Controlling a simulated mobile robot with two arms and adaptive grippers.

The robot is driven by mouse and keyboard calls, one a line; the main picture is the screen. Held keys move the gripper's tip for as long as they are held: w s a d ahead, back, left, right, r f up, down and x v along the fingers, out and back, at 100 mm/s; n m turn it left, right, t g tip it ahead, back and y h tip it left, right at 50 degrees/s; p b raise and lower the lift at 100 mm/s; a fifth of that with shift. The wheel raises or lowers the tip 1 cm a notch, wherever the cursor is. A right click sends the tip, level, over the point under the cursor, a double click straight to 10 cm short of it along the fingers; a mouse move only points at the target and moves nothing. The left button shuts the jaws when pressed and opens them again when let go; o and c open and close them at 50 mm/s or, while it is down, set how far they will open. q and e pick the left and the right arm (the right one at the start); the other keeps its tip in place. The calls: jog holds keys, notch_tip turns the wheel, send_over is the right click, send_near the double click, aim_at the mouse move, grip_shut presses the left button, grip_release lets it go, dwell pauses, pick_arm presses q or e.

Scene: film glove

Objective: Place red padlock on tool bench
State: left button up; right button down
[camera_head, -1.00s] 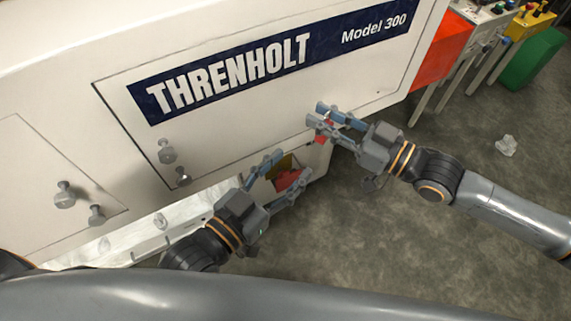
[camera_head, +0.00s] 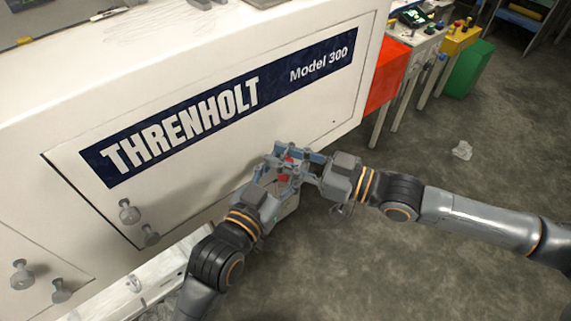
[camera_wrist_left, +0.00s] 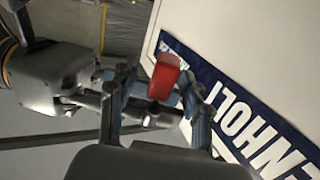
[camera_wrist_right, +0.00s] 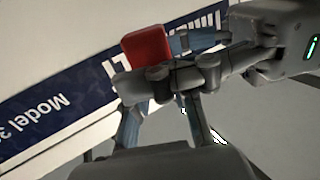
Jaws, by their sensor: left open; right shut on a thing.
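The red padlock (camera_head: 284,172) is small and partly hidden among the fingers of both grippers, in front of the white machine. Its red body shows clearly in the left wrist view (camera_wrist_left: 163,78) and the right wrist view (camera_wrist_right: 147,46). My right gripper (camera_head: 286,157) is shut on it. My left gripper (camera_head: 280,178) is open, with its fingers reaching up around the padlock; I cannot tell whether they touch it. The padlock's shackle is not clearly visible. I cannot make out the tool bench for certain.
The white machine (camera_head: 190,185) with a THRENHOLT label stands close beyond both grippers, with knobs (camera_head: 128,211) at lower left. At the upper right are a red panel (camera_head: 386,75), a control console (camera_head: 415,30) and a green bin (camera_head: 469,70). The floor at right is mostly clear.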

pick_arm(q)
jog(key=shift+c, duration=0.2)
grip_shut()
pick_arm(e)
jog(key=c, duration=1.1)
grip_release()
jog(key=shift+o, duration=0.2)
pick_arm(q)
jog(key=shift+w+a, duration=0.1)
jog(key=shift+w, duration=0.05)
pick_arm(e)
jog(key=shift+s+a, duration=0.1)
jog(key=shift+s, duration=0.1)
